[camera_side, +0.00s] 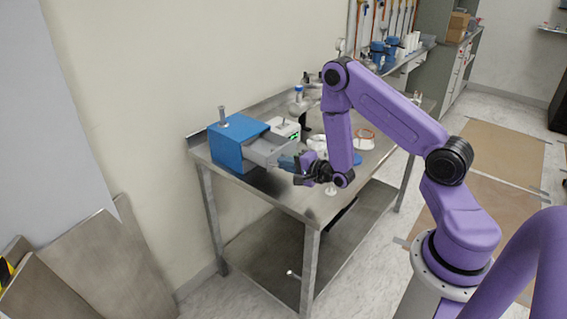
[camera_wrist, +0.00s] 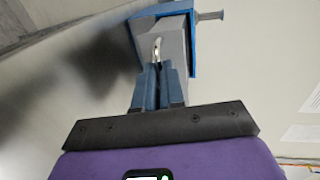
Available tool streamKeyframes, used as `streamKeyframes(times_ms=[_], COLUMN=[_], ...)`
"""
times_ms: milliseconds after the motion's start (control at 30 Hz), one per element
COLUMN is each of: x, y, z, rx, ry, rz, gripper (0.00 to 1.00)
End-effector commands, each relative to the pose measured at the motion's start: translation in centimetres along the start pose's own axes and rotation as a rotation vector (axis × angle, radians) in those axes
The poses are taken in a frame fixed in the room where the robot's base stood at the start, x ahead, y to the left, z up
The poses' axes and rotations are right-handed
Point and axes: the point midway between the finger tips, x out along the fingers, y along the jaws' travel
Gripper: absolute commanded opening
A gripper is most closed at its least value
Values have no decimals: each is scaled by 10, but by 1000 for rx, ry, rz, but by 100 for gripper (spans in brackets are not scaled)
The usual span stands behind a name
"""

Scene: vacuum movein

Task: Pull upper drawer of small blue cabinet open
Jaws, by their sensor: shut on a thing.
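The small blue cabinet (camera_side: 232,143) stands on the metal table at its left end. Its grey upper drawer (camera_side: 268,150) sticks out of the front toward my gripper. In the wrist view the blue cabinet (camera_wrist: 192,42) is at the top, with the grey drawer (camera_wrist: 174,38) jutting out of it. My gripper (camera_side: 291,163) is at the drawer's front. In the wrist view my gripper (camera_wrist: 158,70) has its blue fingers shut on the drawer's metal handle (camera_wrist: 157,47). The lower part of the cabinet front is partly hidden by the drawer.
The steel table (camera_side: 298,203) has a lower shelf (camera_side: 285,243). A white device (camera_side: 285,128) stands behind the drawer. A copper-coloured ring (camera_side: 365,138) and a blue item lie to the right. A metal knob (camera_side: 222,115) rises above the cabinet. The wall is close behind.

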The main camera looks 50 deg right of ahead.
Motion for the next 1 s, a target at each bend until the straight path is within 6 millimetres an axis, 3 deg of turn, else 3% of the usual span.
streamKeyframes(times_ms=[67,100,167,567,1000], x=[0,0,0,-6,-65], y=[1,1,0,1,1], z=[0,0,0,0,0], rx=[0,0,0,0,0], ry=[0,1,1,0,1], rz=[2,2,2,3,4], gripper=[0,16,35,35,35])
